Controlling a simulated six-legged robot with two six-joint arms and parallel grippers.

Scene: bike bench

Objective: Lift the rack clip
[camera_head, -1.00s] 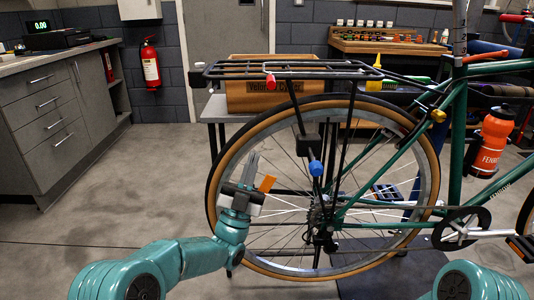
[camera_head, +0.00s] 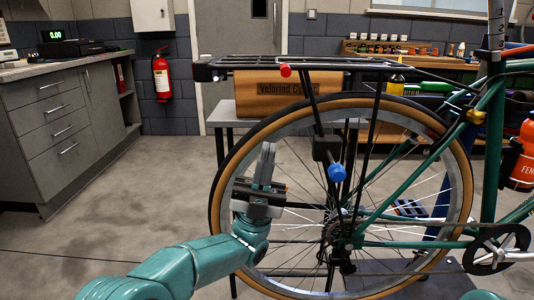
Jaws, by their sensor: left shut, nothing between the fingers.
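The black rack (camera_head: 330,62) sits flat above the bicycle's rear wheel (camera_head: 229,170). A red knob (camera_head: 285,70) shows at the rack's near edge; I cannot tell whether it belongs to the rack clip, and no raised clip stands out from the rails. My left gripper (camera_head: 266,155) points upward in front of the wheel's left part, well below the rack and apart from it. Its fingers are together and empty. My right gripper is out of the picture.
A blue knob (camera_head: 336,172) and a black block (camera_head: 326,148) sit on the rack's struts right of my left gripper. Open floor lies left of the wheel.

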